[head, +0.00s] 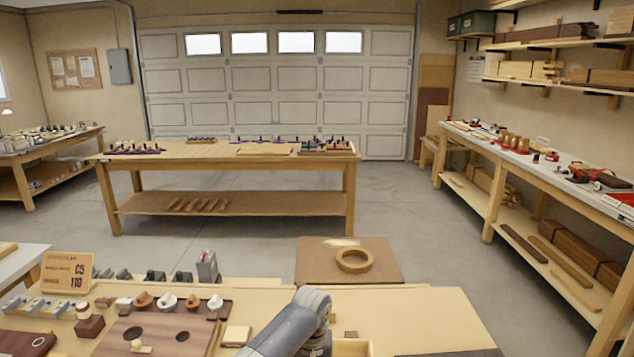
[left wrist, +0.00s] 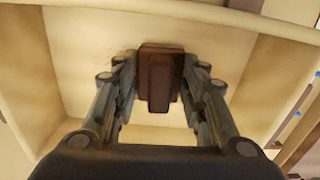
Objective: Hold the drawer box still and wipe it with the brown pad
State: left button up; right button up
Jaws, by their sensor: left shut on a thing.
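The brown pad (left wrist: 161,68) is a dark brown block between the two fingers of my left gripper (left wrist: 160,82) in the left wrist view. The fingers press on its two sides. Below it is the pale wooden drawer box (left wrist: 22,70), whose walls and floor surround the pad in this view. Whether the pad touches the box floor I cannot tell. In the head view only a corner of the drawer box (head: 352,347) shows at the bottom edge. My grey left arm hides the left gripper there. My right gripper is in neither view.
On the bench, a brown board (head: 185,335) with holes and knobs is left of my arm. A wooden ring (head: 354,260) lies on a brown panel (head: 315,268) beyond it. A sign (head: 67,272) stands far left.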

pick_arm(q)
jog(key=shift+a+r+p, duration=0.15)
jog(key=shift+a+p, duration=0.4)
jog(key=shift+a, duration=0.35)
jog(key=shift+a+p, duration=0.35)
jog(key=shift+a, duration=0.05)
jog(key=d+b, duration=0.1)
jog(key=d, duration=0.1)
jog(key=d+b, duration=0.1)
jog(key=b, duration=0.1)
jog(key=d+f+b, duration=0.1)
jog(key=d, duration=0.1)
jog(key=shift+d+b, duration=0.35)
jog(key=shift+d+r+b, duration=0.3)
jog(key=shift+d+b, duration=0.4)
jog(key=shift+d, duration=0.15)
